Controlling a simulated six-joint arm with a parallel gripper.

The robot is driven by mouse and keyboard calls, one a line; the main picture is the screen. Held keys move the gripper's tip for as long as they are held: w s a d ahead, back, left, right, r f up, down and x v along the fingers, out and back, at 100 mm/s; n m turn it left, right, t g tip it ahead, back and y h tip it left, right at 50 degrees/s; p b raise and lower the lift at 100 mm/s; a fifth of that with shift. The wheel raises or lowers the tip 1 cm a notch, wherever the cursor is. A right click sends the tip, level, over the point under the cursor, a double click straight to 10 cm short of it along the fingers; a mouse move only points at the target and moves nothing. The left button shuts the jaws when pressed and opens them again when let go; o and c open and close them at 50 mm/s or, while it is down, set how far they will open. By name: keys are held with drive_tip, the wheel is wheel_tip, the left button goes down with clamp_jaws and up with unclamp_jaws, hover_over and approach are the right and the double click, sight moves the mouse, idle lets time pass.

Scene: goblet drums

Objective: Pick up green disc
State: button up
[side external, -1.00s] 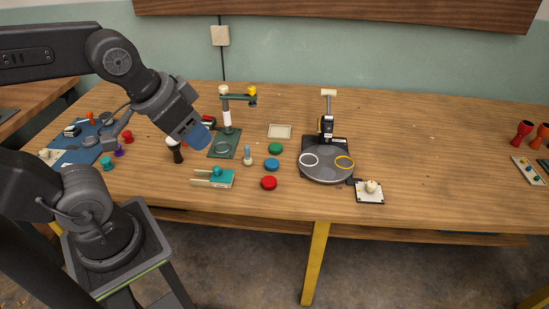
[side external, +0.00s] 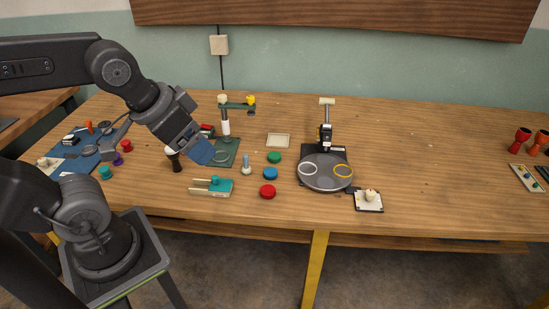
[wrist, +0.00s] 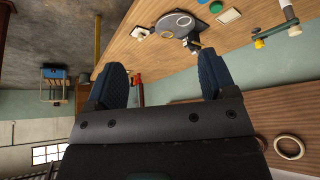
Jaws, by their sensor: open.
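The green disc (side external: 274,157) lies flat on the wooden table in the side view, just behind a blue disc (side external: 271,174) and a red disc (side external: 268,191). My gripper (side external: 203,152) is up and left of the green disc, apart from it, with its blue fingers pointing down and right. In the wrist view my gripper (wrist: 162,80) shows two blue fingers spread wide with nothing between them. A small green spot (wrist: 216,7) at the top of the wrist view may be the green disc; I cannot be sure.
A dark green stand (side external: 226,150) and a small peg-like piece (side external: 246,168) are left of the discs. A teal clamp (side external: 214,186) lies in front. The table's right middle is clear.

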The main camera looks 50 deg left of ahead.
drive_tip(key=m+g, duration=0.6)
drive_tip(key=m, duration=0.6)
hover_over(274, 155)
wheel_tip(274, 155, down, 19)
drive_tip(key=f, duration=0.6)
drive_tip(key=shift+d+f, duration=0.3)
drive_tip(key=shift+d, duration=0.1)
drive_tip(key=shift+a+f, duration=0.2)
drive_tip(key=shift+f, duration=1.3)
drive_tip(key=shift+a+f, duration=0.2)
drive_tip(key=shift+f, duration=1.3)
